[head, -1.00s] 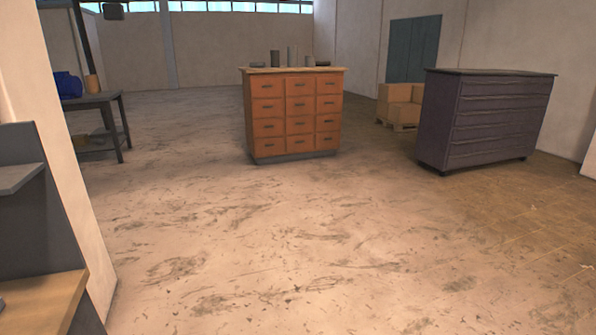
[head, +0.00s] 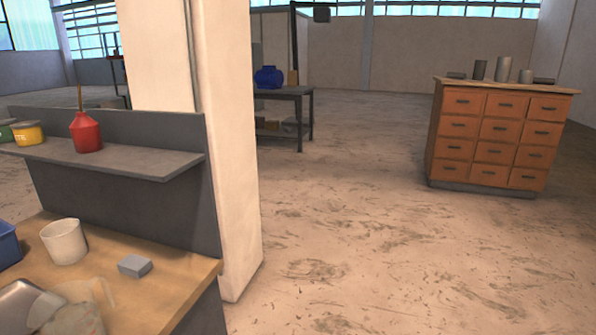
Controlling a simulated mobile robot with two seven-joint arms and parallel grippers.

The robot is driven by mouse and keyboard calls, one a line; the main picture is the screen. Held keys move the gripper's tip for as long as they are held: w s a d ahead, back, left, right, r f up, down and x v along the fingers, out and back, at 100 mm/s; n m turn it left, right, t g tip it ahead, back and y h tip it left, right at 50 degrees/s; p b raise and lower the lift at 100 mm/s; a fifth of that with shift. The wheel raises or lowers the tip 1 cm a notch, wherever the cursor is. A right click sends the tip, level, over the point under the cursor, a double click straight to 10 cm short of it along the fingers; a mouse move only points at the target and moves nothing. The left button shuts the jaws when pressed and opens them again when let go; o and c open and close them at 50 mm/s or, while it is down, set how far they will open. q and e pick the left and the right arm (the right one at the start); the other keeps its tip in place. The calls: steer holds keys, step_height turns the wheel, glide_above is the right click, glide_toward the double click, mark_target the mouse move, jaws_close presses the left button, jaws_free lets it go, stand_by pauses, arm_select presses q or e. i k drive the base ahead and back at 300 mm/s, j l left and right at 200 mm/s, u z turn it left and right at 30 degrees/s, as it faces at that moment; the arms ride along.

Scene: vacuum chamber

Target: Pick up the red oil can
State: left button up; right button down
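The red oil can (head: 87,134) stands upright on the grey shelf (head: 150,162) at the left of the head view. It has a wide round body that narrows to a thin brown spout pointing up. It stands to the right of a yellow tin.
The shelf is above a wooden workbench (head: 190,275) with a white cup (head: 64,241), a grey block (head: 134,266) and a blue bin (head: 8,245). A yellow tin (head: 28,134) is on the shelf. A pale pillar (head: 228,150) stands behind. Open floor lies right, before an orange drawer cabinet (head: 495,140).

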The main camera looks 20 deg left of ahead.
mark_target(86, 133)
steer(key=i+l+u, duration=0.2)
steer(key=u, duration=0.2)
steer(key=i+l+u, duration=0.3)
steer(key=u, duration=0.15)
steer(key=i+l+u, duration=0.4)
steer(key=l+u, duration=0.45)
steer(key=i+l+u, duration=0.2)
steer(key=l, duration=0.2)
steer(key=l+u, duration=0.15)
steer(key=l, duration=0.3)
